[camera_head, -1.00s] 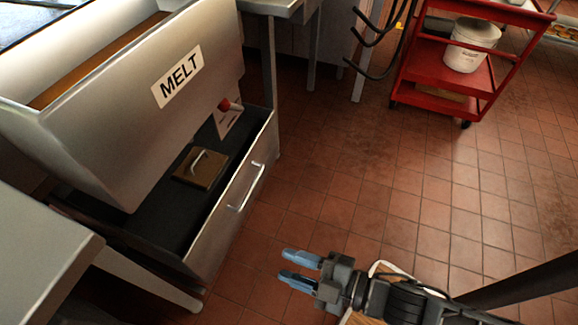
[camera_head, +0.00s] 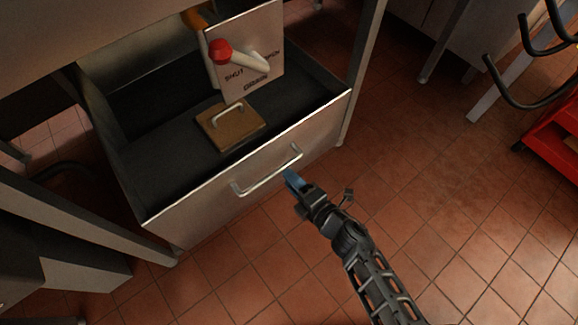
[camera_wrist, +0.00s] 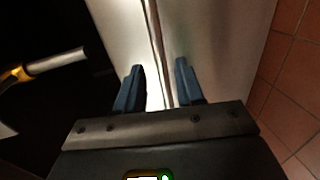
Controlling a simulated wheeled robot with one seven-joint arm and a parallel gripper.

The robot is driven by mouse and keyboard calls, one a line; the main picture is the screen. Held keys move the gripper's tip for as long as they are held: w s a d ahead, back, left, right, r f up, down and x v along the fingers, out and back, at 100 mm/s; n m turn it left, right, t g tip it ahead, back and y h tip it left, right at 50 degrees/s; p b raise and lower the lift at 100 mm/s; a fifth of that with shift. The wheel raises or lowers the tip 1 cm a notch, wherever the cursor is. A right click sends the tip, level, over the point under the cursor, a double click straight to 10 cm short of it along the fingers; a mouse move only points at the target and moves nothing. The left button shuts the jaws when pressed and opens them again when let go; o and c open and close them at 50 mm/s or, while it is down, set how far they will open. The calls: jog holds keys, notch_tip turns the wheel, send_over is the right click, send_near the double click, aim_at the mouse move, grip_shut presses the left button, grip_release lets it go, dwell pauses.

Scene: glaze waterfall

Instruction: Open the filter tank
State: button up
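The filter tank (camera_head: 215,212) is a metal drawer-like box under the fryer, its dark inside visible from above. A bar handle (camera_head: 268,177) runs across its front wall. A brown block with a small metal handle (camera_head: 231,127) lies inside. My gripper (camera_head: 291,179) is just in front of the tank's front wall, close to the right end of the bar handle. In the wrist view the two blue fingers of my gripper (camera_wrist: 159,80) are apart, with a thin bar (camera_wrist: 157,50) between them and a gap visible. Whether they touch it I cannot tell.
Table legs flank the tank. A red cart (camera_head: 555,140) and dark hooks (camera_head: 510,85) are at the right. The tiled floor (camera_head: 440,240) in front is clear.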

aim_at(279, 168)
jog(key=b+x, duration=0.2)
jog(key=x, duration=0.3)
jog(key=shift+w+a+f, duration=0.1)
jog(key=shift+w+a, duration=0.15)
jog(key=shift+a, duration=0.05)
grip_shut()
